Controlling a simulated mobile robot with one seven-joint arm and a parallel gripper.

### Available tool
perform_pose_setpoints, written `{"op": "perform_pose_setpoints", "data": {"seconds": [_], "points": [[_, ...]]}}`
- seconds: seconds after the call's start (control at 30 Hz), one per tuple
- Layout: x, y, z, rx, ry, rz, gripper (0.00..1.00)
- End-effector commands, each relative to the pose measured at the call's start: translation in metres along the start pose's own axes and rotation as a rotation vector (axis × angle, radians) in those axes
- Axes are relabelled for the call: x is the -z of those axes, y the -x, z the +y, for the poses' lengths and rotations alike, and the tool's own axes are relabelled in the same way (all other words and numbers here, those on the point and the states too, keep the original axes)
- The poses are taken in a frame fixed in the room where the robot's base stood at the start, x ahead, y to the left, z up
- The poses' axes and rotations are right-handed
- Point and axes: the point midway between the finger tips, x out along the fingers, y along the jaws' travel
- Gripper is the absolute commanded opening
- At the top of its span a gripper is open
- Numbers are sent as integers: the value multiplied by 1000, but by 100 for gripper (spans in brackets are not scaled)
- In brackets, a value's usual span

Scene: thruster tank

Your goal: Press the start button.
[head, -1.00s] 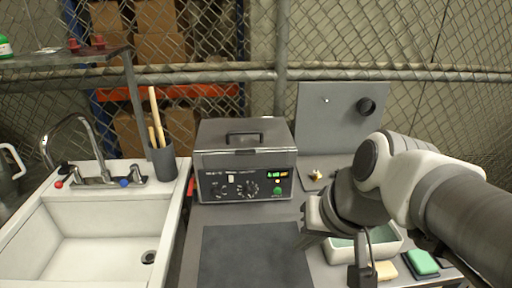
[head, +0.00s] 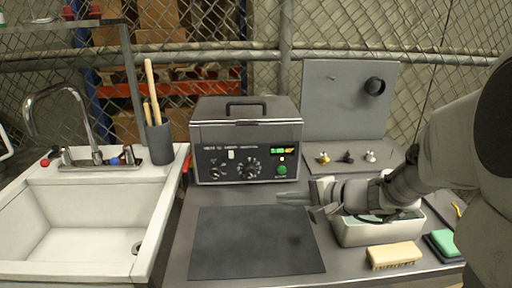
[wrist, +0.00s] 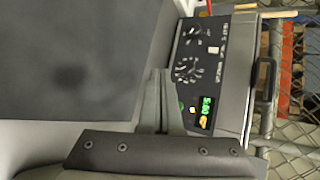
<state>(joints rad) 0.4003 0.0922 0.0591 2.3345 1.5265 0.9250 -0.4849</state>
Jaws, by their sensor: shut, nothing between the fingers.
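The tank unit (head: 247,135) is a grey box with a lid handle and a dark front panel with dials. A round green button (head: 281,170) sits at the right of that panel, below a lit green and orange display (head: 281,151). I take it to be the start button. The fingers also show in the wrist view (wrist: 161,76).
A dark mat (head: 255,243) lies before the unit. A white tub (head: 375,232) is under my wrist, with a brush (head: 394,256) and green sponge (head: 443,243) nearby. A sink (head: 85,220) is at left. Small fittings (head: 347,157) stand behind my gripper.

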Motion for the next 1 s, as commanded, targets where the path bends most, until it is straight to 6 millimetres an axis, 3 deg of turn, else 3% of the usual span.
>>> {"op": "perform_pose_setpoints", "data": {"seconds": [0.1, 0.23, 0.73, 1.0], "points": [[23, -8, 11, 46, -68, 36, 0], [36, -11, 14, 74, -107, 60, 0], [41, -12, 13, 84, -119, 68, 0], [56, -28, -3, 82, -119, 65, 0]]}}
